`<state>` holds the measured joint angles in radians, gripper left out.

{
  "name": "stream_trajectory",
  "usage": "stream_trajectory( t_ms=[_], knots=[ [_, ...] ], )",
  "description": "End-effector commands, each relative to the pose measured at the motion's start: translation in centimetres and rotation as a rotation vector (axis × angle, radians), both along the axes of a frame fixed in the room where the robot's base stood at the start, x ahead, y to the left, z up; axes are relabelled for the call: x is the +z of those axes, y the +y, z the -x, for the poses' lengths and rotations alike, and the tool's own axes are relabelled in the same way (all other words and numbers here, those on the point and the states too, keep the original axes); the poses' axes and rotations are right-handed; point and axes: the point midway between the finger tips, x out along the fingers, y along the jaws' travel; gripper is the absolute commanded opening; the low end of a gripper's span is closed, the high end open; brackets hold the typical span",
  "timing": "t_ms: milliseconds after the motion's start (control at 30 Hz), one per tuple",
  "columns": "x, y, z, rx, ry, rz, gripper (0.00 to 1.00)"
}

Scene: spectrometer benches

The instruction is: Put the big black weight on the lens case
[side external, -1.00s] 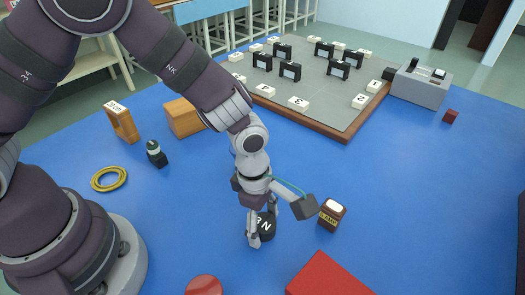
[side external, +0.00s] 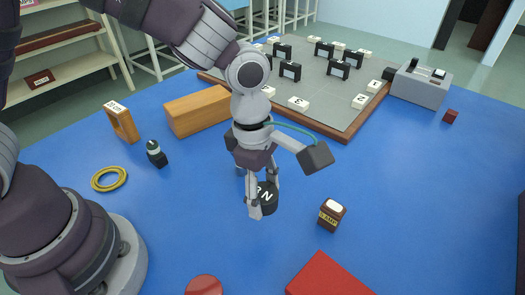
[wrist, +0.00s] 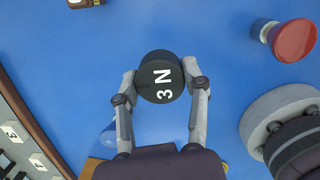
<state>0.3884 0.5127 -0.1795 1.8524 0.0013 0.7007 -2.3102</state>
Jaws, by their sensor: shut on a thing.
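The big black weight (side external: 266,195) is a round black cylinder marked "3 N" in white. It also shows in the wrist view (wrist: 161,78) between both fingers. My gripper (side external: 263,203) is shut on its sides and appears to hold it above the blue table. The fingers partly hide it in the side external view. No thing is labelled as a lens case. A long wooden box (side external: 197,109) at the left of the grey board and a red flat box (side external: 326,276) at the front edge are candidates; I cannot tell which it is.
A small brown lamp box (side external: 331,214) stands to the right of my gripper. A dark bottle (side external: 156,153), a yellow ring (side external: 109,179) and a wooden frame (side external: 121,123) are at left. A red disc (side external: 204,285) is at front.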

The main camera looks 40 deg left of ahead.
Motion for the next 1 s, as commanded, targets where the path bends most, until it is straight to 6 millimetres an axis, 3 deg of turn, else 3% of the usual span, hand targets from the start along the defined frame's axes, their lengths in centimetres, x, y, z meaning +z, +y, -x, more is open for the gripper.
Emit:
stream_trajectory(
  t_ms=[133, 233, 467, 600, 700, 900, 1000],
  knots=[
    [1.9, 0.9, -0.4, 0.032, -0.002, 0.003, 0.04],
    [2.5, 3.4, -1.0, 0.129, 0.000, 0.004, 0.04],
    [3.6, 13.3, -0.9, 0.515, -0.002, 0.011, 0.04],
    [4.1, 19.2, 1.5, 0.791, -0.003, 0.009, 0.04],
    [4.2, 22.0, 3.5, 0.951, -0.003, 0.006, 0.04],
    [4.2, 24.3, 5.9, 1.118, 0.000, 0.000, 0.04],
    [4.1, 25.1, 5.0, 1.132, 0.003, 0.002, 0.04]
  ],
)
